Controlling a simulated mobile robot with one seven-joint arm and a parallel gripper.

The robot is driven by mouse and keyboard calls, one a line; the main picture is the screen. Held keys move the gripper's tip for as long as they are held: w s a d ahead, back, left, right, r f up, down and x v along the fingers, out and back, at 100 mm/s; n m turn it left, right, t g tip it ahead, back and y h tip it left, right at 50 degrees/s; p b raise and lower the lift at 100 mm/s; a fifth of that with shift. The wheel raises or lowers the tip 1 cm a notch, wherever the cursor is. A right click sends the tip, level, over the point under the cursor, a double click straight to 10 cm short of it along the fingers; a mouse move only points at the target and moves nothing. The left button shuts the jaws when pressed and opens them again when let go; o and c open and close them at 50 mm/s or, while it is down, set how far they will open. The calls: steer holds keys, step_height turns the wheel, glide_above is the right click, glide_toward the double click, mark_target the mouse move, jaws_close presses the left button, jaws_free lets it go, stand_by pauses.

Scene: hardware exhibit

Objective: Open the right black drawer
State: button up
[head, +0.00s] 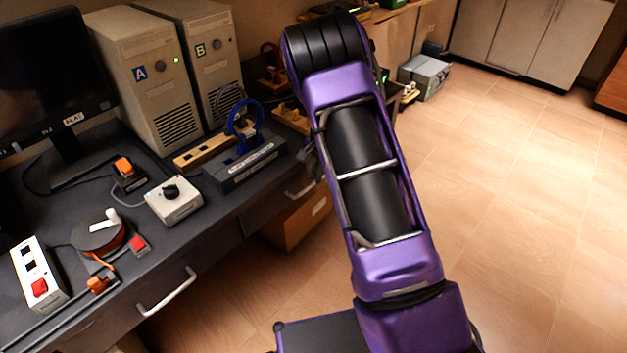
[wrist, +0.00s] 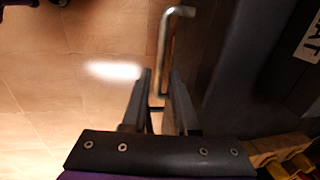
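The right black drawer (head: 272,207) is in the desk front, left of my arm in the head view, and looks shut. Its silver bar handle (head: 303,188) shows partly beside my arm. In the wrist view the handle (wrist: 168,45) runs from the top down to between the fingers, beside the dark drawer front. My gripper (wrist: 160,76) is open, with a finger on each side of the handle's near end. The handle lies closer to the right finger; I cannot tell if they touch. In the head view my arm hides most of the gripper.
A left drawer with a silver handle (head: 168,292) is in the same desk (head: 215,222). A cardboard box (head: 298,220) stands on the floor below the right drawer. Computer towers (head: 150,75) and small devices crowd the desktop. The tiled floor (head: 530,200) to the right is clear.

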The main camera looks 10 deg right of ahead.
steer(key=shift+w+a+f, duration=0.1)
steer(key=shift+f, duration=0.55)
steer(key=shift+w+a+f, duration=0.1)
steer(key=shift+f, duration=0.5)
jaws_close()
stand_by(0.5)
